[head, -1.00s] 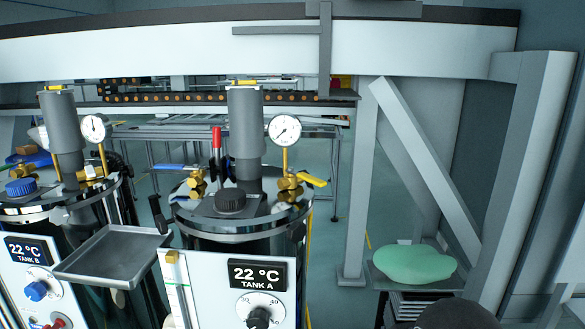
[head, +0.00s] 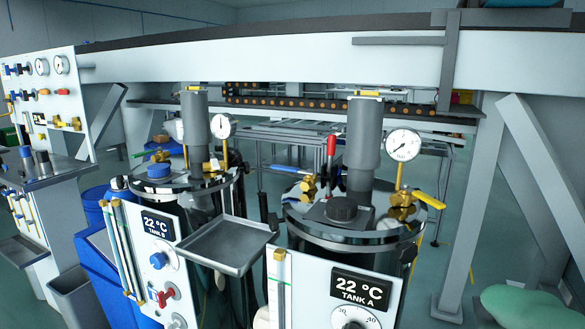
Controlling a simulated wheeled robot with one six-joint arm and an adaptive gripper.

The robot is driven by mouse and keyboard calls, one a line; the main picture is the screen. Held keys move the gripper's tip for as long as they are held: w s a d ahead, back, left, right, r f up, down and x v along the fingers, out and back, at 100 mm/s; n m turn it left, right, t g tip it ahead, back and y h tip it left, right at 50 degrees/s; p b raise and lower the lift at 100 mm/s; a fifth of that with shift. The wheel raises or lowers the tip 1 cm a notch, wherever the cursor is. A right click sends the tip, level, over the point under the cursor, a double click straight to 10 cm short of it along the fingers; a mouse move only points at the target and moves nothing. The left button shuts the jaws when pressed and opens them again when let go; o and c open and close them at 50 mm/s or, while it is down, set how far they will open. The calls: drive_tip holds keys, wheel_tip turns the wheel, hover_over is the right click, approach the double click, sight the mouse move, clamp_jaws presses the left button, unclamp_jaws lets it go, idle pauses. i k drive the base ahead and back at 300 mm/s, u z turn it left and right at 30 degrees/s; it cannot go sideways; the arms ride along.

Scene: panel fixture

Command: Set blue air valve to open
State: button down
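A blue lever handle (head: 298,171) sits on a brass valve (head: 307,188) at the left of Tank A's lid (head: 325,228) in the head view. The handle lies about level and points left, away from the tank. I cannot tell from this whether it is open or closed. Small blue handles also show on the white wall panel (head: 85,115) at the far left; I cannot tell which blue valve is the air valve. My gripper is not in view.
Tank A also has a red lever (head: 331,150), a gauge (head: 403,145) and a yellow handle (head: 428,199). Tank B (head: 185,184) stands left, with a metal tray (head: 222,243) in front. A grey post (head: 470,220) and green lump (head: 530,306) are at right.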

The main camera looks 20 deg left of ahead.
sight(284, 168)
drive_tip(key=z, duration=1.7)
drive_tip(key=k, duration=1.3)
drive_tip(key=u, duration=1.7)
drive_tip(key=i, duration=0.2)
drive_tip(key=z, duration=0.1)
